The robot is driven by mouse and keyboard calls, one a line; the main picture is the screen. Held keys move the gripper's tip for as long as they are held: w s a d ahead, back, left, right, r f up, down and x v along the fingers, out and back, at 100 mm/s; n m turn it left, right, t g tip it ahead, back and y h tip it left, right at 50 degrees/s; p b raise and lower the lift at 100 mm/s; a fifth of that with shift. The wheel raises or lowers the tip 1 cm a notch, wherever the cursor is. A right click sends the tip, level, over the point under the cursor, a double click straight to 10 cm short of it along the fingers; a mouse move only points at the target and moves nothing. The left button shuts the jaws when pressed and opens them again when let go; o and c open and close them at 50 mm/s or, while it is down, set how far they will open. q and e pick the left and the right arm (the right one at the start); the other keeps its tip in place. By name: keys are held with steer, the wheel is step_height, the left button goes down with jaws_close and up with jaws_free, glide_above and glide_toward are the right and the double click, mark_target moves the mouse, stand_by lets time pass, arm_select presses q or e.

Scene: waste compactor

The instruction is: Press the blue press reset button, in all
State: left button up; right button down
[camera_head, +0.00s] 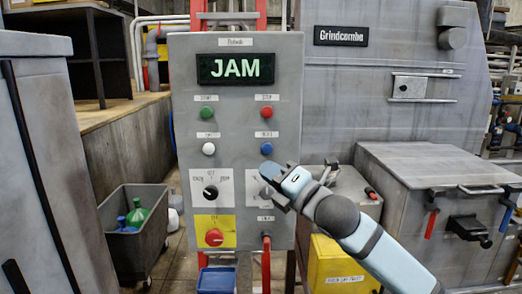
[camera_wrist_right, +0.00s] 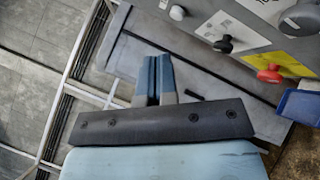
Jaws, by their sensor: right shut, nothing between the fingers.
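The blue button (camera_head: 267,148) is on the right side of the grey control panel (camera_head: 180,150), below the red button. My right gripper (camera_head: 275,180) is shut and empty, just below the blue button in the head view, partly covering the right-hand dial. I cannot tell its distance from the panel there. In the right wrist view my right gripper's blue fingertips (camera_wrist_right: 153,62) are together, with nothing between them. The blue button cannot be made out in that view. My left gripper is not in view.
The panel carries a JAM display (camera_head: 235,69), a green button (camera_head: 206,113), a red button (camera_head: 267,113), a white button (camera_head: 208,148), a black dial (camera_head: 210,192) and a red knob (camera_head: 214,237) on yellow. A yellow box (camera_head: 340,265) and grey bin (camera_head: 137,245) stand on either side below.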

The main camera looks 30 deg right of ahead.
mark_target(267, 148)
steer(key=w+d, duration=0.4)
steer(key=w, duration=0.3)
steer(key=shift+w+d, duration=0.25)
steer(key=shift+d, duration=0.05)
steer(key=shift+w+p, duration=0.1)
steer(key=shift+p, duration=0.2)
stand_by(1.9)
steer(key=shift+w+d, duration=0.25)
steer(key=shift+w, duration=0.05)
steer(key=shift+w+d, duration=0.25)
steer(key=shift+w, duration=0.15)
stand_by(0.8)
steer(key=shift+s+a, duration=0.5)
steer(key=shift+s, duration=0.3)
